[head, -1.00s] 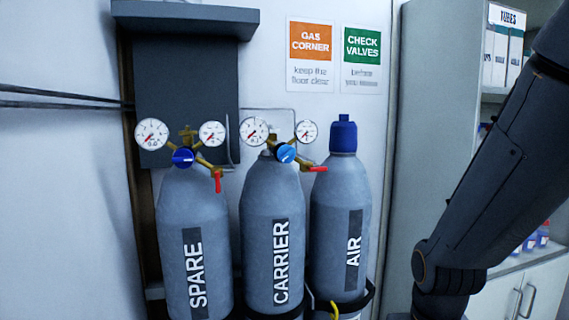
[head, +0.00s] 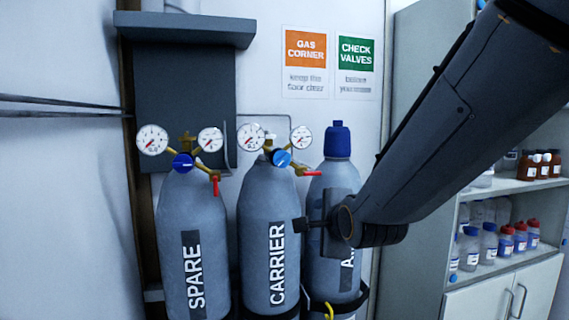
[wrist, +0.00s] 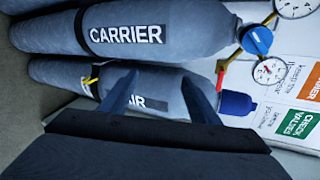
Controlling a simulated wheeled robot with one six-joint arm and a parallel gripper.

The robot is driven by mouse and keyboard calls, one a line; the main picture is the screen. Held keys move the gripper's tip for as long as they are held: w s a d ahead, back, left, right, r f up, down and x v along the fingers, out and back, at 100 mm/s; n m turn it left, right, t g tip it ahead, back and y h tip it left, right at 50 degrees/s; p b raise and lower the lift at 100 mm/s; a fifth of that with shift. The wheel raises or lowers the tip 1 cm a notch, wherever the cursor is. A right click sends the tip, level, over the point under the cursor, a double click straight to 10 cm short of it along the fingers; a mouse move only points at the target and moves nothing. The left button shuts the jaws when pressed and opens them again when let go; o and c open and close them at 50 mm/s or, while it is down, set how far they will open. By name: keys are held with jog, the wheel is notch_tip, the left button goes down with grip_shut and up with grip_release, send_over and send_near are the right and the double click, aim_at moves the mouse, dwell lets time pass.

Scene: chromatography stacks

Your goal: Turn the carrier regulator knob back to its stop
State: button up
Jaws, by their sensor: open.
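The carrier regulator knob (head: 281,158) is a light blue round knob on the brass regulator atop the grey CARRIER cylinder (head: 265,205). It also shows in the wrist view (wrist: 258,40), at the upper right. Two white gauges (head: 250,137) flank it, and a red lever (head: 310,173) sits just to its right. My gripper (head: 303,225) is in front of the AIR cylinder, below and to the right of the knob and apart from it. In the wrist view my gripper (wrist: 160,100) has its two fingers spread with nothing held between them.
The SPARE cylinder (head: 193,255) stands at left with its own dark blue knob (head: 183,163) and red lever. The AIR cylinder (head: 340,175) with a blue cap stands at right, behind my arm. A shelf cabinet with bottles (head: 487,245) is further right. Space before the cylinders looks clear.

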aim_at(284, 160)
jog(key=w+a+r+m+t+y, duration=0.1)
jog(key=a+r+m+t, duration=0.2)
jog(key=r, duration=0.4)
jog(key=w+a+r+m+t+y, duration=0.1)
jog(key=a+r+m, duration=0.1)
jog(key=r+m, duration=0.3)
jog(key=shift+n, duration=0.4)
jog(key=shift+r+p+x, duration=0.25)
jog(key=shift+p+x, duration=0.25)
jog(key=shift+x, duration=0.7)
jog(key=shift+r+p+x, duration=0.25)
jog(key=shift+p+x, duration=0.2)
jog(key=shift+x, duration=0.7)
jog(key=shift+r+p+x, duration=0.25)
jog(key=shift+p+x, duration=0.25)
jog(key=shift+x, duration=0.7)
jog(key=shift+a, duration=0.15)
jog(key=shift+c, duration=0.4)
jog(key=c, duration=1)
